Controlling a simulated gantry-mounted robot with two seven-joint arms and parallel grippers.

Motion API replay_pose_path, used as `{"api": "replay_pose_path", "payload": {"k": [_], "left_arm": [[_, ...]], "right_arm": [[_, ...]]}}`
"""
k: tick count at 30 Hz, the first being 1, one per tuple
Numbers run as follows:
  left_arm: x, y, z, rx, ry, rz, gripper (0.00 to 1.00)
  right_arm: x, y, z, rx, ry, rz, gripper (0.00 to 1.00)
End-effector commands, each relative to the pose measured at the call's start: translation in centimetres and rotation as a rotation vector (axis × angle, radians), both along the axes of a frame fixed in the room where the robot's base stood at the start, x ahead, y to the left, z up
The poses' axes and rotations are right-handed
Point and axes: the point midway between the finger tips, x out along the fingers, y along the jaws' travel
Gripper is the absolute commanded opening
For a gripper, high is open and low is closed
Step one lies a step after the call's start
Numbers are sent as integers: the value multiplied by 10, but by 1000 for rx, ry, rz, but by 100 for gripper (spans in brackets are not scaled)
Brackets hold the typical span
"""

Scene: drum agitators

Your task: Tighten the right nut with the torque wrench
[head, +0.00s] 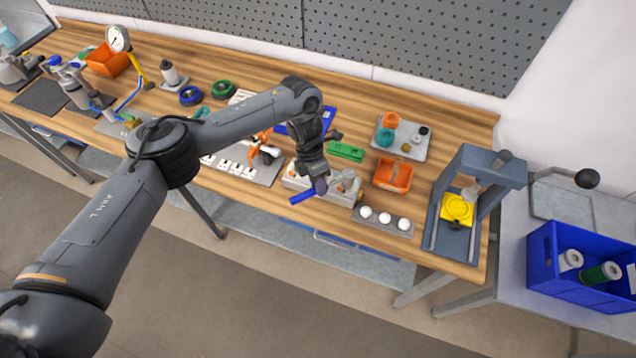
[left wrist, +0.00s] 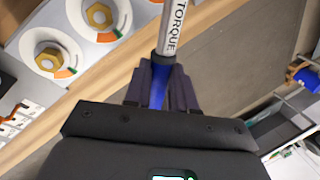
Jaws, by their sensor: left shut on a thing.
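My left gripper (head: 318,182) is shut on the blue handle (left wrist: 158,85) of the torque wrench, over the front edge of the bench. The handle (head: 302,197) sticks out to the left below the gripper in the head view. The silver shaft (left wrist: 172,28), lettered TORQUE, runs out of the top of the left wrist view, so the wrench's head is hidden there. Beside it is a pale fixture (head: 296,181) with round orange-and-green dials. I cannot tell which is the right nut.
An orange bin (head: 392,175), a green block (head: 346,151) and a tray with white balls (head: 383,219) lie close to the right of the gripper. A grey press frame (head: 470,205) stands further right. The floor in front of the bench is clear.

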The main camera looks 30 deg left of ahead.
Motion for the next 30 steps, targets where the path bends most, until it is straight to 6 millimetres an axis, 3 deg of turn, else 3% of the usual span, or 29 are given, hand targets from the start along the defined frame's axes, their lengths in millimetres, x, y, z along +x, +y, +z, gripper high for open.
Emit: {"api": "replay_pose_path", "payload": {"k": [30], "left_arm": [[1,0,8,0,-1,1,0]], "right_arm": [[0,0,1,1,0,-1,43]]}}
